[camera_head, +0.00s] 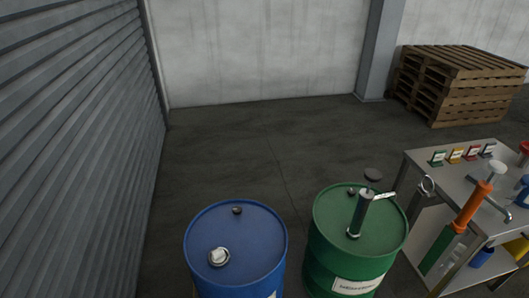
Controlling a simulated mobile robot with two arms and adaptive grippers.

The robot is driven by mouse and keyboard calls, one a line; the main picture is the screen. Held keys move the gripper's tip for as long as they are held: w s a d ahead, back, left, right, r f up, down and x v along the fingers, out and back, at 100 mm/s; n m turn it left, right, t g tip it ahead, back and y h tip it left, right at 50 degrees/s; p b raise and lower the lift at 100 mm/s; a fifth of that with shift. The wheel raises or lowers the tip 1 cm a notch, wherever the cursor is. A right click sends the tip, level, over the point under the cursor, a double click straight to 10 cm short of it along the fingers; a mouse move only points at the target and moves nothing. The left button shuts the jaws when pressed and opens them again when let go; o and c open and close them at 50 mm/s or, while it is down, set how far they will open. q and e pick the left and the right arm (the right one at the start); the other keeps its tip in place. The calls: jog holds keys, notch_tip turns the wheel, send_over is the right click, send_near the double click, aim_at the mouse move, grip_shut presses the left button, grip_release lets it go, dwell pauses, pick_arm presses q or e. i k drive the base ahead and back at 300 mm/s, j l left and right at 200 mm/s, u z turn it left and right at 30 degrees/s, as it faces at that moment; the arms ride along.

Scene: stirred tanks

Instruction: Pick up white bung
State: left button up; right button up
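A round white bung (219,256) sits on the top of the blue drum (262,222), near its front left edge. It looks like a pale disc with a darker rim around it, and I cannot tell whether it is seated in an opening or lying loose. Neither of my grippers shows in the head view.
A green drum (335,210) stands right of the blue one, with an upright green cylinder (361,214) on its lid. A grey metal table (430,172) with small coloured labelled items and an orange-and-green tool (470,206) is at right. Pallets (470,85) stand behind. A corrugated wall (75,150) is at left.

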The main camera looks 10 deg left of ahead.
aim_at(218, 256)
jog(key=j+u, duration=0.1)
jog(key=u, duration=0.7)
